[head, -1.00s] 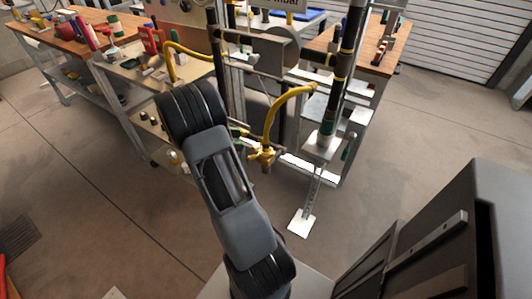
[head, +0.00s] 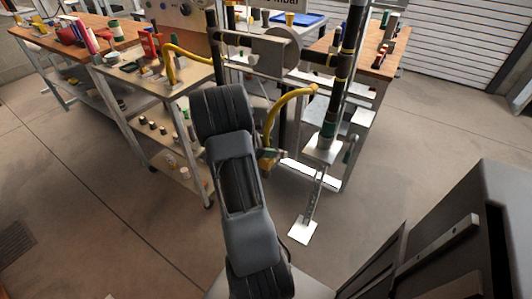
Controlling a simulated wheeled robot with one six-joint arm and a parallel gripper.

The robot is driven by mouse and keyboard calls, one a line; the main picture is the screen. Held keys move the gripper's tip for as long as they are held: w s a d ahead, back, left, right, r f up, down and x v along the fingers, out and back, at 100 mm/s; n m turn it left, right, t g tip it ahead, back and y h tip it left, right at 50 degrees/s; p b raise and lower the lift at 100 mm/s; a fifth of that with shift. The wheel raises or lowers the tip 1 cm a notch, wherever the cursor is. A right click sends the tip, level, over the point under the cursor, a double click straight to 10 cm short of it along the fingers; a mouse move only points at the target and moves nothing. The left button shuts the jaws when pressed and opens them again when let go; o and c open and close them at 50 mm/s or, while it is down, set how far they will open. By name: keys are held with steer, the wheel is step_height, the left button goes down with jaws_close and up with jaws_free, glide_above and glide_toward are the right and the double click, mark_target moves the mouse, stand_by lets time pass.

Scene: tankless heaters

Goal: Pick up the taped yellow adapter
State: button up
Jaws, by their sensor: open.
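I cannot make out for sure which thing is the taped yellow adapter. A small yellow fitting (head: 270,158) is at the lower end of a curved yellow hose (head: 285,103) on the pipe stand, partly covered by my arm. A second yellow hose (head: 188,50) bends beside the stand at upper left. Small items too tiny to tell apart lie on the metal cart (head: 130,82). My arm rises through the middle of the head view. My gripper does not show.
The cart's lower shelf (head: 180,178) holds several small fittings. Wooden-topped benches stand at the back left (head: 35,33) and back right (head: 378,63). A dark cabinet (head: 495,235) fills the lower right. A white foot plate (head: 302,229) sits on the floor. Floor at left is clear.

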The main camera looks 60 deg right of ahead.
steer(key=shift+s+d+f, duration=0.15)
steer(key=shift+s+d, duration=0.1)
steer(key=shift+s, duration=0.05)
steer(key=shift+c, duration=0.4)
steer(key=c, duration=0.9)
